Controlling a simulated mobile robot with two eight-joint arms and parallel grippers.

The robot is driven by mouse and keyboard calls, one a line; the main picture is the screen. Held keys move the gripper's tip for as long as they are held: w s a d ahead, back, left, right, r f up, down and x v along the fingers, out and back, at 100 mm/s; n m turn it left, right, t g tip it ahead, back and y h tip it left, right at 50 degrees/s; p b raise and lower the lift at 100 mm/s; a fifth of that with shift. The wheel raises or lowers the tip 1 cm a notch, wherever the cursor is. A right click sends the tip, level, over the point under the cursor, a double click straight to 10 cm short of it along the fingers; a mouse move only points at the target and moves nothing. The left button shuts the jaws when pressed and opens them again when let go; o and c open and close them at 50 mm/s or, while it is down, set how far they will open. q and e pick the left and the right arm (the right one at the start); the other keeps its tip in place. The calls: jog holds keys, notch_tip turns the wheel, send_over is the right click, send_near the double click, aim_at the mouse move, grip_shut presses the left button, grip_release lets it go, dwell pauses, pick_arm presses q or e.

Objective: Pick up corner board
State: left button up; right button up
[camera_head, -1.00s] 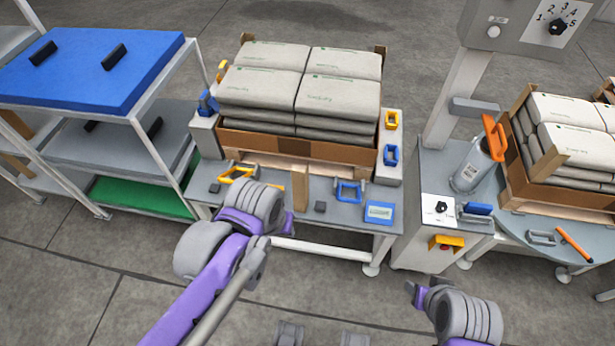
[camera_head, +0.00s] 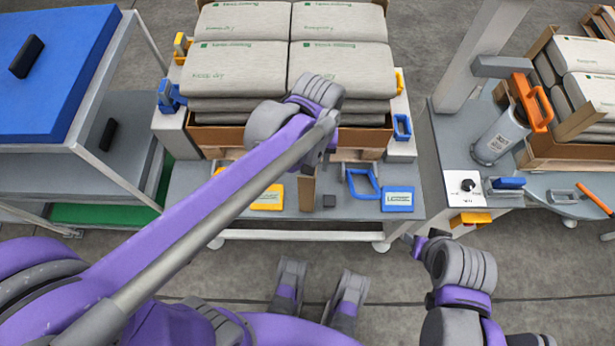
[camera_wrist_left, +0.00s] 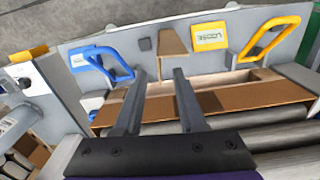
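A tan corner board (camera_head: 307,192) stands upright on the grey bench shelf, in front of the loaded pallet. My left gripper (camera_head: 325,152) is just above and beyond its top in the head view and hides part of it. In the left wrist view the corner board (camera_wrist_left: 173,44) is past the fingertips. The left gripper (camera_wrist_left: 158,72) shows two dark fingers apart with nothing between them, over the cardboard tray's edge. My right gripper (camera_head: 414,242) is low at the right, in front of the bench; its fingers are too small to read.
Grey sacks (camera_head: 235,70) fill the cardboard tray (camera_head: 215,137) behind the corner board. A blue handle (camera_head: 362,184), a blue-framed label (camera_head: 397,199), a yellow label (camera_head: 268,197) and a small dark block (camera_head: 329,201) lie near it. A control post (camera_head: 465,85) stands right.

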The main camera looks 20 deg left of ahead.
aim_at(315, 180)
pick_arm(q)
jog(key=shift+w+f, duration=0.15)
jog(key=shift+w, duration=0.15)
jog(key=shift+w+f, duration=0.1)
jog(key=shift+f, duration=0.2)
notch_tip(315, 180, down, 4)
jog(key=shift+d+r+b, duration=0.1)
jog(key=shift+r+b, duration=0.05)
jog(key=shift+b, duration=0.5)
notch_tip(315, 180, down, 6)
jog(key=shift+f+b, duration=0.25)
jog(key=shift+b, duration=0.65)
grip_shut()
